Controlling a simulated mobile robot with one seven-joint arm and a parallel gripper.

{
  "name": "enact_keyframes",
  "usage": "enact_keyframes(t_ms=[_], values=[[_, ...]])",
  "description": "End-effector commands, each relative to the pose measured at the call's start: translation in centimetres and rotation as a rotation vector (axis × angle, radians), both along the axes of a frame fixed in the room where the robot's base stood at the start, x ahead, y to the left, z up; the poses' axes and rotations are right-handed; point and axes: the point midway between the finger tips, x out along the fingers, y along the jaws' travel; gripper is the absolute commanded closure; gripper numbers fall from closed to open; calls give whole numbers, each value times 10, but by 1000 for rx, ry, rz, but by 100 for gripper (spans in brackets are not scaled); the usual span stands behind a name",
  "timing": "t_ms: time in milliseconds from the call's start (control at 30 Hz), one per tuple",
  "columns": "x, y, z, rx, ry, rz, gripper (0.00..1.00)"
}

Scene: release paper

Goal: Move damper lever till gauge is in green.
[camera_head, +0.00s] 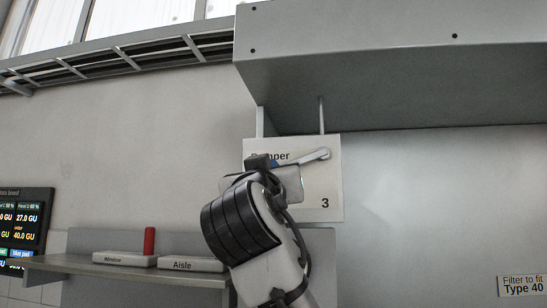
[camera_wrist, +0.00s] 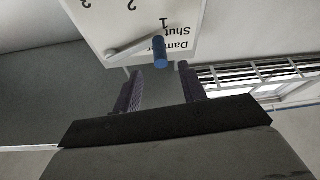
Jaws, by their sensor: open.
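The damper plate (camera_head: 325,185) is a white panel under the grey duct, with "Damper" and "3" readable. Its grey lever (camera_head: 318,155) shows at the upper right of the plate, its blue knob mostly hidden behind my gripper (camera_head: 264,163). In the wrist view the plate (camera_wrist: 185,12) is upside down. The lever (camera_wrist: 132,44) ends in a blue knob (camera_wrist: 160,53) beside the "Shut" and "1" marks. My gripper (camera_wrist: 158,82) is open, with the knob just beyond its fingertips, roughly between them. I see no gauge with a green zone.
A dark board (camera_head: 25,225) with lit numbers hangs at the far left, cut by the frame. A shelf (camera_head: 130,275) holds signs reading "Window" and "Aisle" and a red cylinder (camera_head: 149,241). The grey duct (camera_head: 390,85) overhangs the plate. A "Type 40" label (camera_head: 522,285) is lower right.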

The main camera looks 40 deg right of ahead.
Motion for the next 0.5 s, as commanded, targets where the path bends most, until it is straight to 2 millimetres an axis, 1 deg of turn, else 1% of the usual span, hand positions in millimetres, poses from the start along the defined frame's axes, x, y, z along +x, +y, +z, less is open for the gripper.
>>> enact_keyframes(t_ms=[33,200,333,500], values=[[7,-9,10,1,3,-3,59],[29,-31,21,1,3,-3,59],[40,-42,27,0,1,-1,59],[48,-50,29,0,0,0,59]])
